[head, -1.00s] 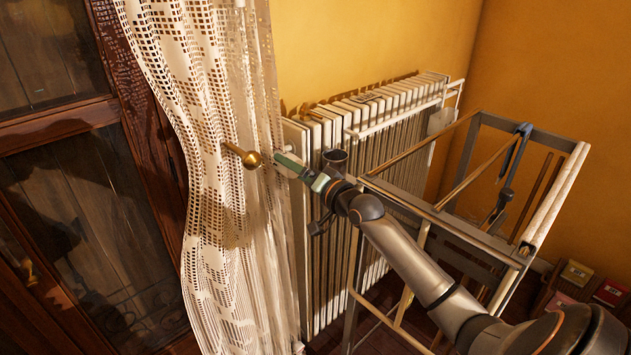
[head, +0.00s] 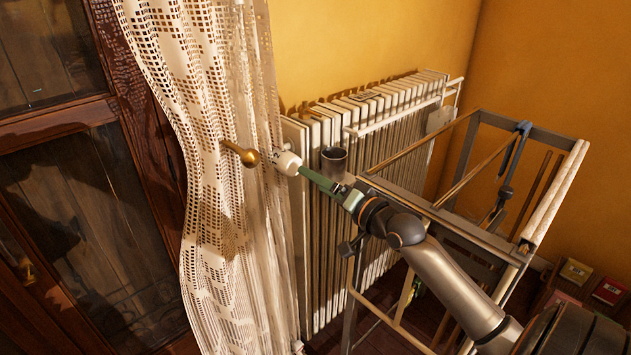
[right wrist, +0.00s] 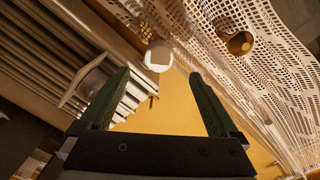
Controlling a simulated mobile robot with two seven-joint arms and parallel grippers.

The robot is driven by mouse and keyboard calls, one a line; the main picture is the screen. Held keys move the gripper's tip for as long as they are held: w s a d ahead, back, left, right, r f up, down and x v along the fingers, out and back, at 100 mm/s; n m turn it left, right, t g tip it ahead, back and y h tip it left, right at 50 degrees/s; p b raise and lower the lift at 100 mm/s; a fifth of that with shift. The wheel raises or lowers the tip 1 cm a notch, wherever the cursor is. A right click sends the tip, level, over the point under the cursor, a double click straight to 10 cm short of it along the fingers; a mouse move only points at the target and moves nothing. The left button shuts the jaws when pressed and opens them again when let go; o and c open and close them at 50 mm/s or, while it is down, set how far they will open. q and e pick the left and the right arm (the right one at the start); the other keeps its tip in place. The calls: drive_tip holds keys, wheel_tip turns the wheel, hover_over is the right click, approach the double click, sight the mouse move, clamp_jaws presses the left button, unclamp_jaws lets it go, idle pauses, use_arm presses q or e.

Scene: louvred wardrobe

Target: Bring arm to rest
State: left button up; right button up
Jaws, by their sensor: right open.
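My right gripper (head: 308,174) reaches in from the lower right in the head view, in front of the radiator. In the right wrist view its two green fingers are spread, with nothing between them (right wrist: 158,78). A white valve knob (head: 287,163) lies just beyond the fingertips. It also shows in the right wrist view (right wrist: 159,55), ahead of the gap between the fingers. I cannot tell whether a fingertip touches it. My left gripper is not in view.
A lace curtain (head: 215,215) with a brass knob (head: 250,158) hangs left of the gripper. A white radiator (head: 318,255) and a dark cup (head: 333,160) are close by. A drying rack (head: 450,225) stands near my arm. A wooden glazed door (head: 75,235) is at left.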

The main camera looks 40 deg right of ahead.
drive_tip(key=s+a+f+n+g+p, duration=0.15)
drive_tip(key=s+a+f, duration=0.25)
drive_tip(key=f, duration=0.5)
drive_tip(key=s+a+f+n+g, duration=0.3)
drive_tip(key=a+f, duration=0.1)
drive_tip(key=f, duration=0.5)
drive_tip(key=s+a+f+n+g+y+p, duration=0.1)
drive_tip(key=s+a+f+n+g, duration=0.2)
drive_tip(key=s+a+f+n, duration=0.4)
drive_tip(key=s+a+f, duration=0.6)
drive_tip(key=s+a, duration=0.1)
drive_tip(key=s, duration=0.2)
drive_tip(key=shift+s+a+g, duration=0.25)
drive_tip(key=shift+a+g, duration=0.1)
